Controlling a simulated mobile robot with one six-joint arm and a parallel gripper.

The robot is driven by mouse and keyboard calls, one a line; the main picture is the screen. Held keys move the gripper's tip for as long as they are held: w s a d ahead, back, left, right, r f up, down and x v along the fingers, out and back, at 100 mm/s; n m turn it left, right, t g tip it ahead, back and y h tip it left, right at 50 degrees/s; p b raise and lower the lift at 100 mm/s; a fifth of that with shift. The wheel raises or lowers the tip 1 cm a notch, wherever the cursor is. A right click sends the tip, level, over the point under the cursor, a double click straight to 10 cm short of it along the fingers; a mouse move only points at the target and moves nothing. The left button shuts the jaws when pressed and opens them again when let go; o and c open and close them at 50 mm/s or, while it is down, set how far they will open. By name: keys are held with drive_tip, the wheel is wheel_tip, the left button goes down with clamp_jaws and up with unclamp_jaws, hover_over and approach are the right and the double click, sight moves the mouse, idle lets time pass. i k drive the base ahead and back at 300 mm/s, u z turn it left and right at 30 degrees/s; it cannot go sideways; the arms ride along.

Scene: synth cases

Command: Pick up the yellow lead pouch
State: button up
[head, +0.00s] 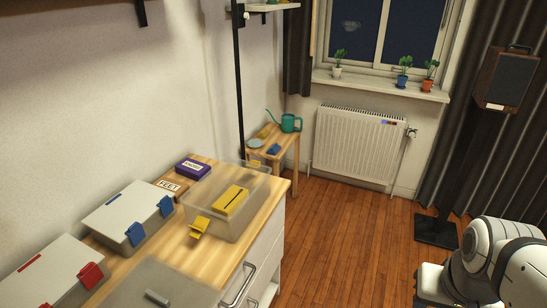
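The yellow lead pouch appears to be the flat yellow thing with a dark line across it (231,202). It lies inside a clear plastic box (222,229) on the wooden-topped cabinet. A yellow latch (199,228) sticks out from the box's near left side, and another yellow piece shows at its far side. The box's top looks open, but its clear walls make this hard to be sure of. My gripper is not in view; only white and dark links of my arm show at the lower right, well away from the cabinet.
A box with blue latches (124,212) and one with red latches (50,273) stand left. A grey translucent panel (158,282) lies in front. A purple box (192,168) and a "FEET" box (168,187) stand behind. The wooden floor (340,240) is clear between cabinet and radiator.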

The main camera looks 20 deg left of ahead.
sight(231, 200)
drive_tip(key=u, duration=0.6)
drive_tip(key=i, duration=0.95)
drive_tip(key=u, duration=0.65)
drive_tip(key=k, duration=0.85)
drive_tip(key=u, duration=0.2)
drive_tip(key=i, duration=0.85)
drive_tip(key=z, duration=0.1)
